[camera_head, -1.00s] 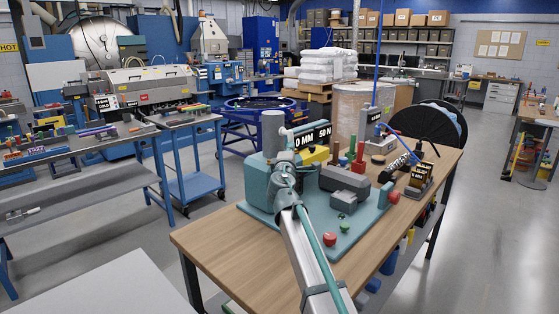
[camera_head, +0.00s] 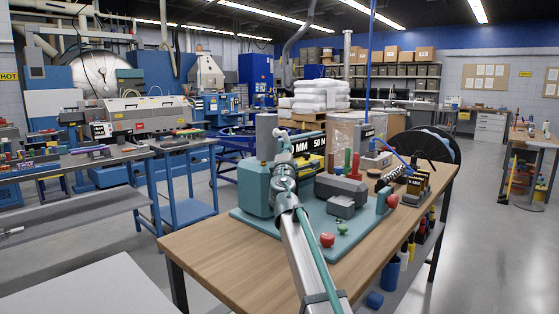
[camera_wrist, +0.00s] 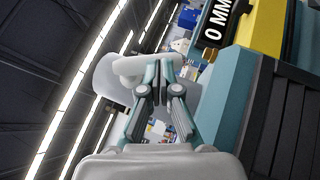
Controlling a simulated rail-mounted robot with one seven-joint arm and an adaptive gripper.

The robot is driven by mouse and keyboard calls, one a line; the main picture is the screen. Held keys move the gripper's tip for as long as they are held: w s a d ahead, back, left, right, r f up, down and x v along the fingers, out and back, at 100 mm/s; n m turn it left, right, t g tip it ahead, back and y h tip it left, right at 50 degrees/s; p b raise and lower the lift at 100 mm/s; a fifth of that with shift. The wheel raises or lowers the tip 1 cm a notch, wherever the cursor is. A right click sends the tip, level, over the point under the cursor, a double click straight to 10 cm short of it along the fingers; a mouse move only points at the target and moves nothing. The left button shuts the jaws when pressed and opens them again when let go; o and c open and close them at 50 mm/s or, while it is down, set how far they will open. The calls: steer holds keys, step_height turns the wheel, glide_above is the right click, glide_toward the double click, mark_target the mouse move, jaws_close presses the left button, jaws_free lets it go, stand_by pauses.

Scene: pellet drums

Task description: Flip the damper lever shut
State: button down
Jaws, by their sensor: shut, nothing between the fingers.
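A teal bench machine (camera_head: 257,190) stands on the wooden table, with a black display reading MM and 50 N (camera_head: 309,155). My arm reaches up in front of its left end and hides part of it. In the wrist view my gripper (camera_wrist: 160,72) is shut and empty, pointing away beside the machine's display. A pale, rounded piece (camera_wrist: 108,78) shows just left of and behind the fingertips; I cannot tell whether they touch it. I cannot surely tell which part is the damper lever; that pale piece may be it.
Red, green and dark upright pieces stand behind a grey block (camera_head: 340,187) on the machine. A red knob (camera_head: 327,240) sits at its front. A black reel (camera_head: 425,150) is at the table's far right. The table's front left (camera_head: 200,255) is bare.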

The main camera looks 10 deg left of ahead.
steer(key=w+d+b, duration=0.1)
steer(key=b, duration=0.1)
steer(key=w+d+r+b, duration=0.1)
steer(key=w, duration=0.1)
steer(key=shift+w+b, duration=0.15)
steer(key=shift+b, duration=0.2)
stand_by(0.4)
steer(key=v, duration=1.2)
steer(key=shift+d, duration=0.1)
